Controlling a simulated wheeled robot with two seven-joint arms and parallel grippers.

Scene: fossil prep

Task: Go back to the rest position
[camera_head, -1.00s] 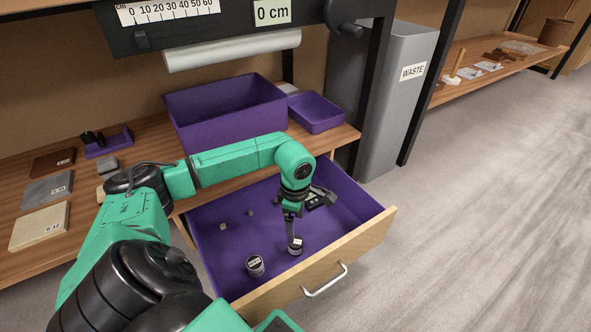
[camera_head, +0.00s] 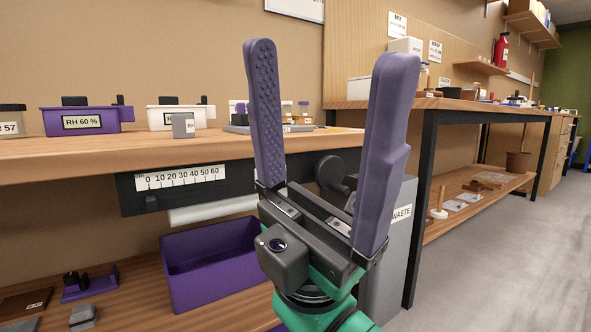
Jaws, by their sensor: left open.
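My left gripper (camera_head: 322,130) is raised close to the camera in the middle of the head view. Its two purple fingers point up and stand wide apart, with nothing between them. It hides part of the bench edge and the shelf behind it. My right gripper does not show.
A wooden bench (camera_head: 120,150) with a purple box (camera_head: 88,120) labelled RH 60 % runs along the left. Below it, a purple bin (camera_head: 205,265) stands on the lower shelf. A grey waste bin (camera_head: 398,240) is behind my gripper. The floor (camera_head: 480,285) at right is clear.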

